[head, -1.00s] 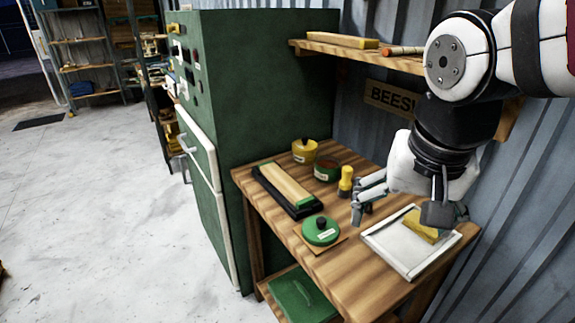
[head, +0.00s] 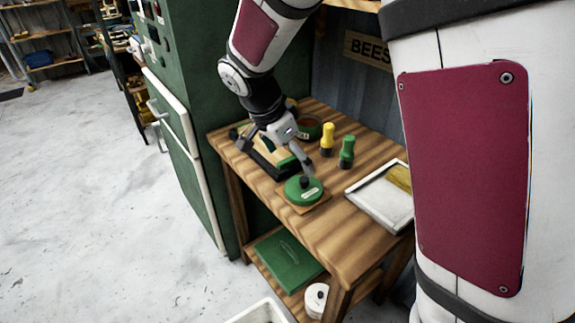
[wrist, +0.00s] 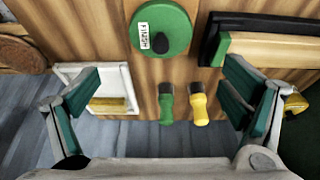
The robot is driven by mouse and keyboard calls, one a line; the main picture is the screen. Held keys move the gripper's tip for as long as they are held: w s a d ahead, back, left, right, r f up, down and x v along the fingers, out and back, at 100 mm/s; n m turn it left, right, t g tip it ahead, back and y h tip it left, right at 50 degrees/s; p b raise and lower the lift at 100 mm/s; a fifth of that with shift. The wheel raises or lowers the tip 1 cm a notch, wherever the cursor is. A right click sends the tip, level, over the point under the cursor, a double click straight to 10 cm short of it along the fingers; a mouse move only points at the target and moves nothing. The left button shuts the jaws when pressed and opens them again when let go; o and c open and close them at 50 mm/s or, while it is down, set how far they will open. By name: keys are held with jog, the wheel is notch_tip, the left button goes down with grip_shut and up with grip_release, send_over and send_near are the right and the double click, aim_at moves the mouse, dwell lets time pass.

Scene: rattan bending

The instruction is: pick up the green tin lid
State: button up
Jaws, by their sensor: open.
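The green tin lid (head: 304,190) is round with a black knob and a pale label. It lies on a small wooden board (head: 322,206) on the bench.
A green-handled brush (head: 347,152) and a yellow-handled brush (head: 327,139) stand behind the lid. A white tray (head: 373,215) with a yellow block is to the right. A black holder with a pale block (wrist: 275,45) is beside the lid. An open tin (head: 309,127) stands behind.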

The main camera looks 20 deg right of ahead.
aim_at(303, 180)
jog(key=x, duration=1.1)
jog(key=shift+d+f, duration=0.1)
jog(key=shift+f, duration=0.25)
jog(key=c, duration=0.8)
